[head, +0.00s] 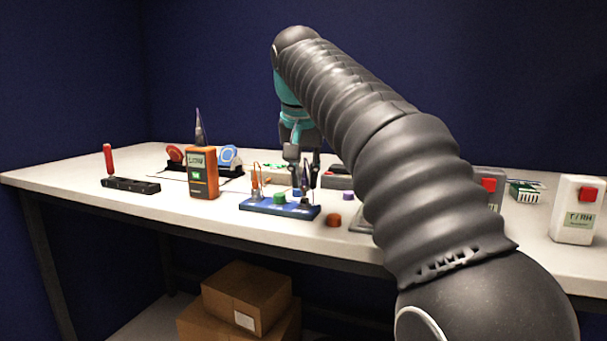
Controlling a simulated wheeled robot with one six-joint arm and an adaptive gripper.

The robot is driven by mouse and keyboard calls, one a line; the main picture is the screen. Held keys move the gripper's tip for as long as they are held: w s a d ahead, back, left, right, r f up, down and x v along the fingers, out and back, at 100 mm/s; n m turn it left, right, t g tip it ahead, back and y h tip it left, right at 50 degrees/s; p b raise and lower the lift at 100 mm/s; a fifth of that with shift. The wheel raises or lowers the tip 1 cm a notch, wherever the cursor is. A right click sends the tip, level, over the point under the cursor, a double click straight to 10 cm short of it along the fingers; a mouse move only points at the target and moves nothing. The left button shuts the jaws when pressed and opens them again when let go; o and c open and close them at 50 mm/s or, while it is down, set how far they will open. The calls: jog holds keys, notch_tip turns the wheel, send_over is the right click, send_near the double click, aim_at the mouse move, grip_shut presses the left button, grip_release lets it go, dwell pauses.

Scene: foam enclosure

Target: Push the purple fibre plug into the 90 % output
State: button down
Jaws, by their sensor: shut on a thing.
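The blue coupler board (262,208) lies near the front of the white bench, with a green block (279,198) on it. Orange fibre leads stand up at its left end. My gripper (302,178) points down over the board's right half and is shut on the purple fibre plug (306,177), small and dark here. The plug is upright, close above the board's right end. I cannot tell whether its tip touches the output there. The output labels are too small to read.
An orange handheld meter (202,173) stands left of the board. A brown cap (334,220) and a purple cap (348,196) lie to its right. A black strip (131,185) is far left. A T/RH box (577,210) stands far right. My arm hides the bench's middle right.

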jog(key=shift+f+b, duration=0.6)
jog(key=shift+f, duration=0.2)
jog(key=c, duration=1)
grip_release()
jog(key=shift+v, duration=3.75)
